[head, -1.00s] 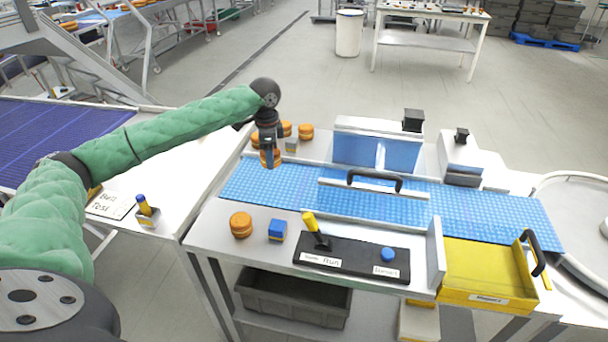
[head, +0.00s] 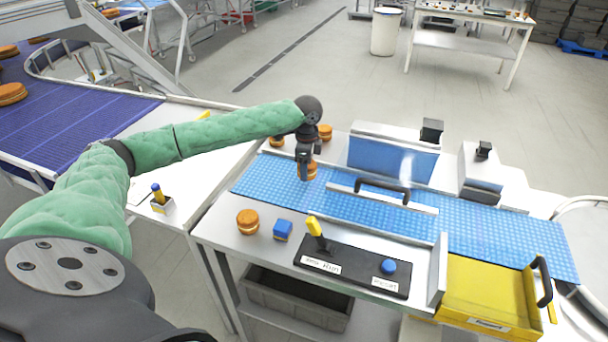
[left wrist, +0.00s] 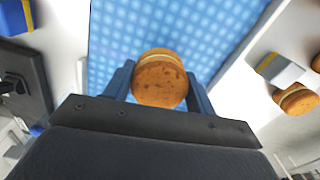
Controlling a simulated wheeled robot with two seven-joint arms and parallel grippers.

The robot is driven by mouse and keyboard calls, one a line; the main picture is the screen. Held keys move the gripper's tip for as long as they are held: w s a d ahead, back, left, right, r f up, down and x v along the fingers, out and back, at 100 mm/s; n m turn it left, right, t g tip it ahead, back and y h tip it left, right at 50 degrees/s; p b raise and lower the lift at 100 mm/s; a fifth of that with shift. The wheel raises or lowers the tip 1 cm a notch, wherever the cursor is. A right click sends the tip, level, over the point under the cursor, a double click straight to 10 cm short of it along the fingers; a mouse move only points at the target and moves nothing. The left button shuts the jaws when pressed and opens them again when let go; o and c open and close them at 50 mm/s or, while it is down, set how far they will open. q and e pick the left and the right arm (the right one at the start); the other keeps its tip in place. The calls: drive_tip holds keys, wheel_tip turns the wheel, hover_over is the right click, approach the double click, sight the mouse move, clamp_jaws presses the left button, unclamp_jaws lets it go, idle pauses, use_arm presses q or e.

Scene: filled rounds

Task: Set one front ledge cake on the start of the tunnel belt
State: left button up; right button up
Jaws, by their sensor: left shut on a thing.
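My left gripper (head: 305,174) is shut on an orange-brown layered cake (head: 312,169), over the left end of the blue tunnel belt (head: 262,180). In the left wrist view the held cake (left wrist: 160,82) sits between the two fingers, with blue belt (left wrist: 200,25) behind it. I cannot tell whether it touches the belt. Another cake (head: 247,221) stands on the front ledge (head: 222,226), beside a blue and yellow block (head: 283,230). Two more cakes, one left (head: 277,141) and one right (head: 325,132), stand behind the belt. My right gripper is not in view.
A low guard with a black handle (head: 384,186) crosses the belt, right of my gripper. A black panel with a yellow lever (head: 316,230) and blue button (head: 388,266) lies in front. A yellow tray (head: 480,300) stands at the right. The belt's left end is otherwise clear.

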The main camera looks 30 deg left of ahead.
use_arm(q)
drive_tip(key=shift+s+a+f, duration=0.15)
drive_tip(key=shift+f, duration=0.4)
drive_tip(key=shift+f+p, duration=0.65)
drive_tip(key=shift+f, duration=1)
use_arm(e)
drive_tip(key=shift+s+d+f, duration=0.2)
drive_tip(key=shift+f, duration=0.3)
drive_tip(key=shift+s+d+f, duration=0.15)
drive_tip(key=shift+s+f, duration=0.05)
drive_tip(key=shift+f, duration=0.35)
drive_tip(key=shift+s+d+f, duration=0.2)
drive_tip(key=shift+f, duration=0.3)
use_arm(q)
drive_tip(key=shift+f, duration=0.1)
drive_tip(key=o, duration=0.7)
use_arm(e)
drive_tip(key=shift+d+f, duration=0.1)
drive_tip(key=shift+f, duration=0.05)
use_arm(q)
drive_tip(key=shift+r, duration=0.3)
wheel_tip(320, 180, up, 10)
drive_tip(key=b, duration=0.4)
drive_tip(key=shift+r, duration=0.8)
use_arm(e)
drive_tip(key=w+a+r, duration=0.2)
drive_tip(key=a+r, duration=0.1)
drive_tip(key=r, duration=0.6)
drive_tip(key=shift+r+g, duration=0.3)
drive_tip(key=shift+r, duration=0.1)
